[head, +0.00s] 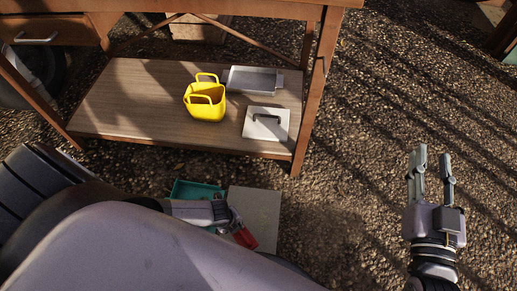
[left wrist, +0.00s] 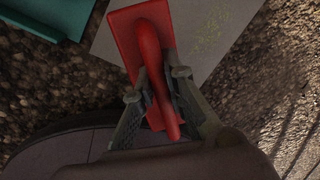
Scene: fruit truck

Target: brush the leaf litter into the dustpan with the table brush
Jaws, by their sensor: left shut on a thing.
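A red table brush (left wrist: 150,55) fills the middle of the left wrist view, with a raised handle along its back. My left gripper (left wrist: 158,92) is shut on that handle. In the head view, the brush (head: 246,238) shows beside my left gripper (head: 232,222), partly hidden by my arm. Yellow-green leaf litter (left wrist: 208,32) lies scattered on a grey board (left wrist: 185,12), right of the brush. The board (head: 262,205) is on the ground. A teal dustpan (head: 192,188) is left of it, partly hidden; its edge shows in the left wrist view (left wrist: 62,15). My right gripper (head: 432,170) is open and empty.
A wooden table with a low shelf (head: 140,105) stands ahead. On the shelf are a yellow basket (head: 206,110), a grey tray (head: 252,80) and a white plate with a dark handle (head: 258,133). The gravel ground on the right is clear.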

